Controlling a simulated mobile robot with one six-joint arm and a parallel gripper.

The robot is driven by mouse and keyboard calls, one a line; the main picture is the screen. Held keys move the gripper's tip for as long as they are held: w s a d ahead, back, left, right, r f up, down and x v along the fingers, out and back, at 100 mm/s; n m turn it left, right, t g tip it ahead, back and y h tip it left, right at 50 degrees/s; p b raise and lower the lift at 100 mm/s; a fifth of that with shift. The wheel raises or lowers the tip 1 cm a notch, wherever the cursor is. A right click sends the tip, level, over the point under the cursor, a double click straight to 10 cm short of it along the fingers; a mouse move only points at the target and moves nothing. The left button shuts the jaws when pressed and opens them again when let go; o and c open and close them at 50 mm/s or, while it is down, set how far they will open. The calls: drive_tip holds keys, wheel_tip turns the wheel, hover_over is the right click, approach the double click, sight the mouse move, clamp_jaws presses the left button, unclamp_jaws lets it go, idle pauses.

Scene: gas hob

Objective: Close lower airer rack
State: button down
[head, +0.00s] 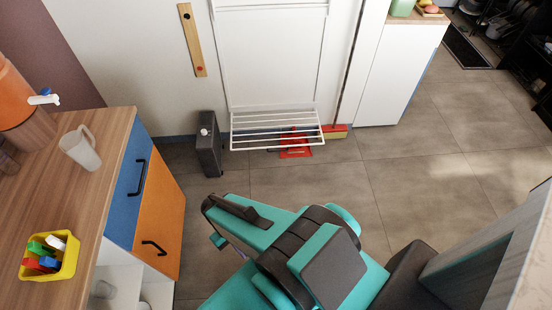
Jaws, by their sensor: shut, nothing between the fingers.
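The lower airer rack (276,130) is a white wire rack on the tall white panel at the back. It is folded out, standing away from the panel over the floor, with its bars running left to right. My gripper (217,240) is at the left end of my teal and dark arm, in front of the rack and apart from it. It is shut and holds nothing; my arm hides much of it.
A dark upright box (209,145) stands left of the rack. A red dustpan (296,144) and a broom (335,131) are behind and under it. A wooden counter with drawers (160,205) is at left, a white cabinet (390,75) at right. The floor (430,160) at right is clear.

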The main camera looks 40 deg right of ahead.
drive_tip(key=w+d+f+m+t+y+b, duration=0.35)
drive_tip(key=w+f+m+t+b, duration=0.25)
drive_tip(key=w+f+m+b, duration=0.65)
drive_tip(key=w+d+f+m+t+h+b, duration=0.2)
drive_tip(key=w+d+f+m+t+b, duration=0.4)
drive_tip(key=w+d+m+b, duration=0.6)
drive_tip(key=w+d+f+m+t+h+b, duration=0.1)
drive_tip(key=w+d+f+m+b, duration=0.15)
drive_tip(key=d, duration=0.25)
drive_tip(key=w+d+f+m+t+h+b, duration=0.1)
drive_tip(key=w+d+m+h+b, duration=0.1)
drive_tip(key=d+m+b, duration=0.3)
drive_tip(key=w+d+f+m+h+b, duration=0.1)
drive_tip(key=w+d+b, duration=0.15)
drive_tip(key=d, duration=0.35)
drive_tip(key=s+d+f+m+h+b, duration=0.1)
drive_tip(key=d+m+b, duration=0.3)
drive_tip(key=d, duration=0.4)
drive_tip(key=s+d+f+m+h+b, duration=0.1)
drive_tip(key=s+d+m+h+b, duration=0.2)
drive_tip(key=d+m, duration=0.4)
drive_tip(key=shift+s+d+t+h+b, duration=0.3)
drive_tip(key=shift+d+h+b, duration=0.35)
drive_tip(key=shift+d+b, duration=0.55)
drive_tip(key=shift+w+d+f, duration=0.1)
drive_tip(key=shift+w, duration=0.05)
